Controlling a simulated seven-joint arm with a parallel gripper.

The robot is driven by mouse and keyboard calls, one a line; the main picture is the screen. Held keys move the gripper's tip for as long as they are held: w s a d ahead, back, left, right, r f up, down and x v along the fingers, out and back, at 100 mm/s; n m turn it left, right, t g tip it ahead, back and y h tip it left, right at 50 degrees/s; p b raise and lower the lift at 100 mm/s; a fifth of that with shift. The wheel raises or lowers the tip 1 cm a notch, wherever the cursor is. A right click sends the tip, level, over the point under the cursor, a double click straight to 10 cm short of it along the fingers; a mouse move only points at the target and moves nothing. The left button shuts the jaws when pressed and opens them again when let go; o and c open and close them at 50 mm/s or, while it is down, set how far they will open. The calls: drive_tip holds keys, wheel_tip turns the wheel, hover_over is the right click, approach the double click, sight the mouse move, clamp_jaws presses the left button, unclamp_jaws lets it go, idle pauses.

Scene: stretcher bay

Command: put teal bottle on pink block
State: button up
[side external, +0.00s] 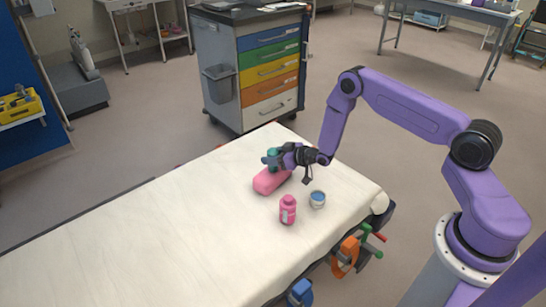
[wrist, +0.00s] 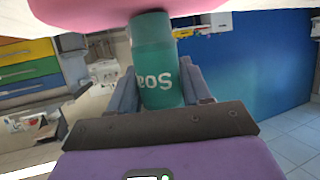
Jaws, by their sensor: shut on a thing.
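The teal bottle (wrist: 155,60) is between the two fingers of my gripper (wrist: 160,88) in the wrist view, with white lettering on its side. In the side view, my gripper (side external: 274,158) is shut on the teal bottle (side external: 272,153), at the far end of the pink block (side external: 268,180). The pink block lies on the white-sheeted stretcher (side external: 130,240). In the wrist view the pink block (wrist: 90,14) fills the top edge, close to the bottle's end. I cannot tell whether bottle and block touch.
The sheet to the left is clear. A cart with coloured drawers (side external: 255,70) stands behind the stretcher.

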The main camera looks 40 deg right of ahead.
drive_tip(key=shift+f, duration=0.15)
drive_tip(key=o, duration=1.1)
